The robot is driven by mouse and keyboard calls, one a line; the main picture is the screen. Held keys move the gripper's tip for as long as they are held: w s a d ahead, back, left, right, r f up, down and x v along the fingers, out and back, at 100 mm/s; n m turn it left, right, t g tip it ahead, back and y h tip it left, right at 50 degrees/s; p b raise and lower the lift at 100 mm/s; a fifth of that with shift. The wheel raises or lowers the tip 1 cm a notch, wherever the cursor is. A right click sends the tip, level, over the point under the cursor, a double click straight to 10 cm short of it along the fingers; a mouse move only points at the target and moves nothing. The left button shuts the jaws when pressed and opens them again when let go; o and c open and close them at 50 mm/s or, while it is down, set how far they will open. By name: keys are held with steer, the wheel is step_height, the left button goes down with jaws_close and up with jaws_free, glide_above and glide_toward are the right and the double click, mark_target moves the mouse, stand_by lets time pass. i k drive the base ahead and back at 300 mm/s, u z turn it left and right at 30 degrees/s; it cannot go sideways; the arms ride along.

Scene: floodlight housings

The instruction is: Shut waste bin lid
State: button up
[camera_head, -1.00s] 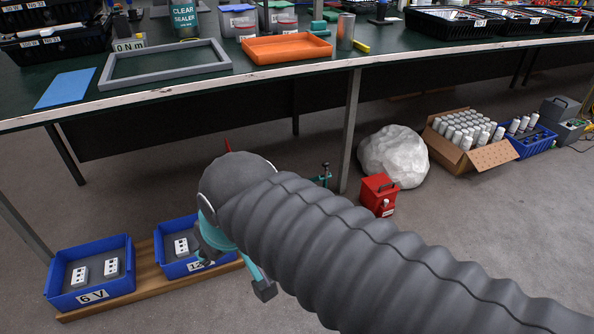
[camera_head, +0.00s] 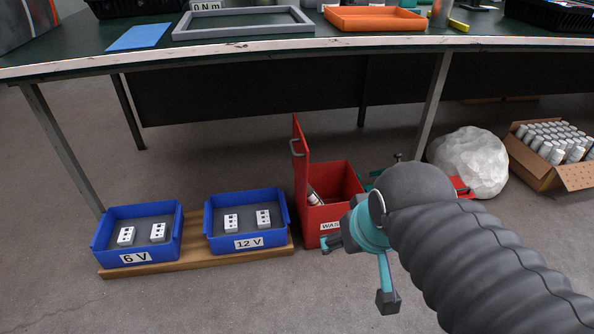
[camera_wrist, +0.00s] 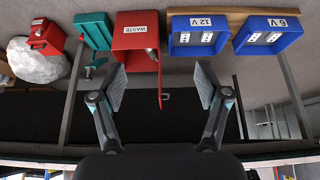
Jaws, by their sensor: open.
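The red waste bin (camera_head: 325,227) stands on the floor under the workbench, partly covered by my gripper in the head view. Its lid (camera_head: 301,165) is open and stands upright along the bin's left side, with a grey handle on its outer face. A pale item shows inside the bin. In the wrist view the bin (camera_wrist: 134,38) is at the top and the lid (camera_wrist: 159,70) shows edge-on between my fingers. My gripper (camera_head: 359,271) is open and empty in front of the bin's right side. I cannot see contact with the lid.
Blue 12 V (camera_head: 247,225) and 6 V (camera_head: 137,235) trays sit on a wooden board left of the bin. A white bag (camera_head: 472,160) and a carton of bottles (camera_head: 553,156) stand to the right. The workbench edge (camera_head: 250,46) runs above. Floor in front is clear.

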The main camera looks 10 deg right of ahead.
mark_target(299, 150)
steer(key=z, duration=0.45)
steer(key=k, duration=0.6)
steer(key=z, duration=0.65)
steer(key=i, duration=0.85)
steer(key=u, duration=0.95)
steer(key=i, duration=0.65)
steer(key=u, duration=0.75)
